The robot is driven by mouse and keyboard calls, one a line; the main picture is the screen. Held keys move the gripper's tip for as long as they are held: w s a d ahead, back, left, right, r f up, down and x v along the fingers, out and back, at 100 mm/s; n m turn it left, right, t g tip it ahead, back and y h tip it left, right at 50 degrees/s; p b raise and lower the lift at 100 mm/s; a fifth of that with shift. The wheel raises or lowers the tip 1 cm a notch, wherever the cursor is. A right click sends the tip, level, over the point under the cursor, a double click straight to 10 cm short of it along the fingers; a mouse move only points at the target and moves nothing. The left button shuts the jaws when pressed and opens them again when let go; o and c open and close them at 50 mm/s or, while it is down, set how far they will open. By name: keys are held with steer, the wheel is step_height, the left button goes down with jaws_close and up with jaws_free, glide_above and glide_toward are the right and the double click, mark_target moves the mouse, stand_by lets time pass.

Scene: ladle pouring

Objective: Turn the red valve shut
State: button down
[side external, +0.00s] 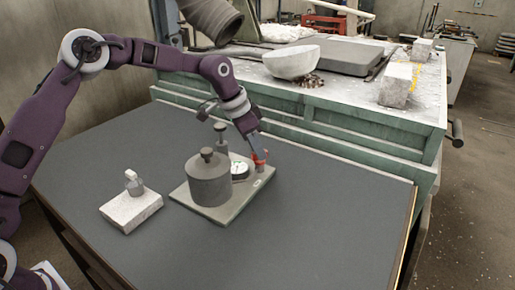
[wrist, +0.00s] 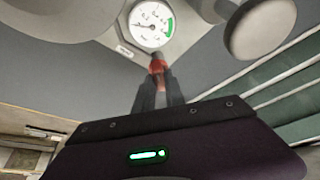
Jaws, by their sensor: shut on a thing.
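The red valve (side external: 260,157) stands at the back right of a grey base plate (side external: 228,212), beside a round white gauge (side external: 239,169). My gripper (side external: 256,150) reaches down to the valve from above and is shut on it. In the wrist view the red valve (wrist: 157,67) shows between the dark fingertips (wrist: 157,80), partly hidden by them. The gauge (wrist: 150,24) is just beyond it, with a green band on its right side. Its needle is too small to read surely.
A grey cylinder with a knob (side external: 209,180) stands on the plate, left of the gauge. A dark knobbed post (side external: 221,140) stands behind it. A pale block with a small metal piece (side external: 131,209) lies to the left. The table's front and right are clear. A green bench (side external: 330,125) borders the back.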

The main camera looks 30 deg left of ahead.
steer(key=m+g+h, duration=0.1)
steer(key=m, duration=0.4)
steer(key=shift+w+a, duration=0.1)
steer(key=shift+w, duration=0.05)
steer(key=m+g, duration=0.1)
steer(key=m, duration=0.1)
steer(key=m+g+h, duration=0.1)
steer(key=m, duration=0.2)
steer(key=shift+w, duration=0.1)
steer(key=shift+m+g, duration=0.3)
steer(key=shift+m, duration=0.1)
steer(key=c, duration=1.4)
jaws_free()
